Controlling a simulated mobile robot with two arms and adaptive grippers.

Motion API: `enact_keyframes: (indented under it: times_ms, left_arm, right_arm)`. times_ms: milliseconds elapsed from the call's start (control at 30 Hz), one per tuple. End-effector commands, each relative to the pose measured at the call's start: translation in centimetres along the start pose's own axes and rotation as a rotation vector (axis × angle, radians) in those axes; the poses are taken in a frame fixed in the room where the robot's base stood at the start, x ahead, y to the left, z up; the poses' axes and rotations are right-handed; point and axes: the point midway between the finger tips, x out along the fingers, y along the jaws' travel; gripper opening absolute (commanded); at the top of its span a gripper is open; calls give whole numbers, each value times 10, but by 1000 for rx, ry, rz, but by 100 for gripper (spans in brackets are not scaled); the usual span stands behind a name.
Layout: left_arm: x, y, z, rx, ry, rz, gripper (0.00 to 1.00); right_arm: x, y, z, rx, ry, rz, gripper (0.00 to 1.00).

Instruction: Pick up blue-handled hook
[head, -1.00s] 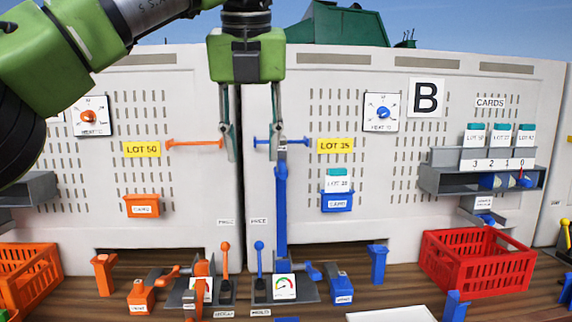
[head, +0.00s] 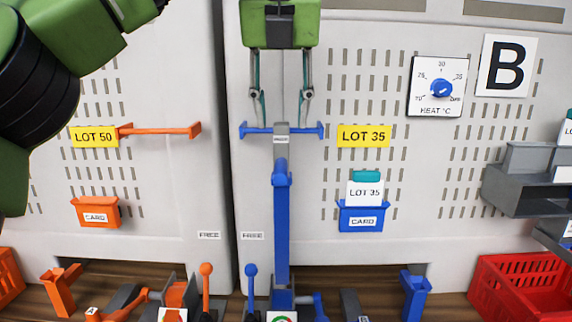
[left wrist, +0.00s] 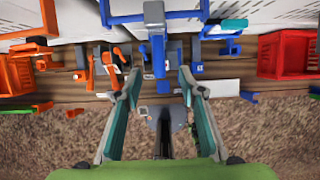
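The blue-handled hook has a grey labelled top at the blue rail and a long blue handle (head: 281,225) hanging upright below it. In the left wrist view, its blue handle (left wrist: 158,58) shows between the finger lines. The blue rail (head: 308,131) sticks out on the white panel. My left gripper (head: 281,110) is open and empty; its two fingers point down, one on each side of the hook's line, tips just above the rail in the picture. In the left wrist view, the open fingers (left wrist: 160,75) frame the handle. My right gripper is not in view.
An orange rail (head: 160,130) is to the left. A blue card holder (head: 362,218) with a LOT 35 card is to the right. Blue lever (head: 251,285) and orange lever (head: 206,285) stand low by the handle. A red crate (head: 520,288) is at lower right.

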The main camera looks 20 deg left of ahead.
Motion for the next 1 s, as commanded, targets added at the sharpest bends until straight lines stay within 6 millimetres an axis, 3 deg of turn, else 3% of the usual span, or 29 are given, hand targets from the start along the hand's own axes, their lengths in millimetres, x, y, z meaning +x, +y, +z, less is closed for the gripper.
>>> enact_keyframes:
  times_ms: [100, 200, 400, 600, 1000]
  left_arm:
    - [26, 1, 0, 1, 5, 2, 37]
    - [45, 1, -1, 2, 6, 2, 37]
    - [69, 0, -1, 1, 3, 0, 37]
    - [79, 1, -2, 1, 3, 1, 37]
    - [122, 3, -8, 1, 3, 0, 37]
  right_arm:
    - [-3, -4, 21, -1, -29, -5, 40]
    - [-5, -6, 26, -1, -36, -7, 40]
    - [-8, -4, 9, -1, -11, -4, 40]
    - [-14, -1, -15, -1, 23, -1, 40]
    - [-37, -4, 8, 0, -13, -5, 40]
